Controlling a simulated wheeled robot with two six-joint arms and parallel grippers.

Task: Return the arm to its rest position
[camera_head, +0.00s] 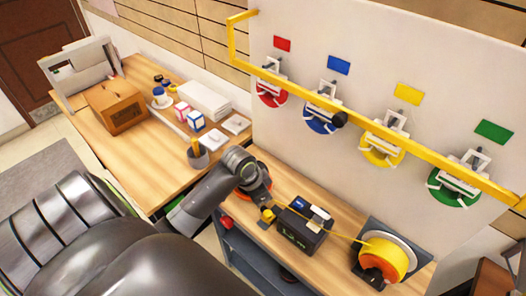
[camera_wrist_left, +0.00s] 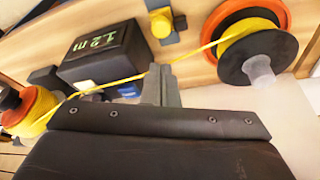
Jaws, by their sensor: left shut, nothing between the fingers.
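My left arm (camera_head: 210,190) reaches over the workbench from the left in the head view, bent at a dark joint. Its fingers are hard to make out there. In the left wrist view my left gripper (camera_wrist_left: 160,84) shows as grey fingers, shut and empty, beyond the dark wrist housing (camera_wrist_left: 150,150). A yellow cord (camera_wrist_left: 110,83) passes close to the fingers; I cannot tell whether they touch it. The cord runs past a black box (camera_wrist_left: 105,52) with a green "1.2 m" readout, between a spool at the right (camera_wrist_left: 252,45) and one at the left (camera_wrist_left: 32,108).
In the head view a yellow spool (camera_head: 385,255) stands at the bench's right end, near the black box (camera_head: 301,226). A white board (camera_head: 340,40) carries several coloured reels behind a yellow rail (camera_head: 300,92). A cardboard box (camera_head: 115,105) stands on the left table.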

